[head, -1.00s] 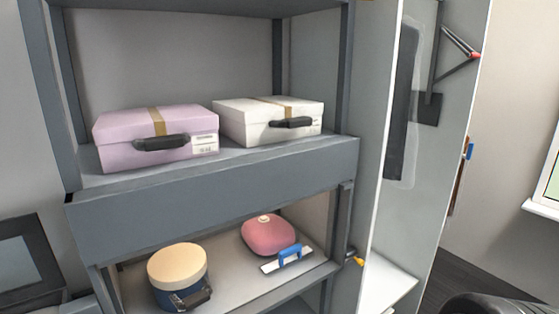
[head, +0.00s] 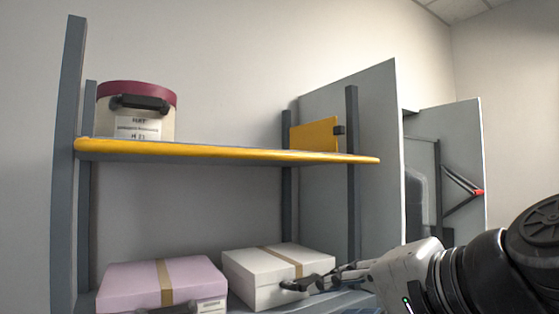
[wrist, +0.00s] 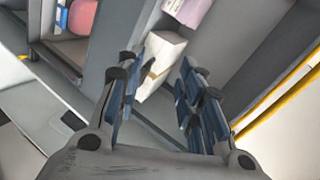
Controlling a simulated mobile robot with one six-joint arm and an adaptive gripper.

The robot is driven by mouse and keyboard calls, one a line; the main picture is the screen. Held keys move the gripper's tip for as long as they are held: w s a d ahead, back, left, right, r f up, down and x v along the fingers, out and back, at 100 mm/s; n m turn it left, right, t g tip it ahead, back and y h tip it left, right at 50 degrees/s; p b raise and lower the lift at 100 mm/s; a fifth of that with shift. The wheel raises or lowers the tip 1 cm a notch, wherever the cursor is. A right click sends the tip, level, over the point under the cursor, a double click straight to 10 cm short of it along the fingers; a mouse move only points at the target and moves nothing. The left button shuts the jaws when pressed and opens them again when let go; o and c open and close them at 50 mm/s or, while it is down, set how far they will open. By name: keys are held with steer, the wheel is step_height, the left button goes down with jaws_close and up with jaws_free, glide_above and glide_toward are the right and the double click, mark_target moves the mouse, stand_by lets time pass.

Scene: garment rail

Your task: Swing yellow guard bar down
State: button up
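The yellow guard bar (head: 230,153) runs nearly level along the front of the upper shelf in the head view, its right end reaching past the right post. It also shows in the wrist view as a slanting yellow bar (wrist: 275,100) at the right, outside my fingers. My gripper (head: 328,277) is lower right in the head view, below the bar and apart from it, overlapping the white box in the picture. In the wrist view my gripper (wrist: 163,98) is open, with nothing gripped between its fingers.
A round hat box (head: 137,112) stands on the upper shelf behind the bar. A yellow panel (head: 312,136) is at that shelf's right end. A lilac box (head: 130,284) and a white box (head: 255,275) sit on the shelf below. A grey side panel (head: 375,130) stands at right.

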mark_target(279, 156)
steer(key=w+r+m+t+y+p, duration=0.1)
steer(key=w+r+t+y+p, duration=0.1)
steer(key=r, duration=0.8)
steer(key=w+r+m+t+y+p, duration=0.1)
steer(key=w+r+t, duration=0.1)
steer(key=r, duration=0.9)
steer(key=p+x, duration=0.1)
steer(key=x, duration=0.4)
steer(key=p+x, duration=0.1)
steer(key=x, duration=0.5)
steer(key=f+p+x, duration=0.1)
steer(key=x, duration=0.4)
steer(key=shift+w+a, duration=0.2)
jaws_close()
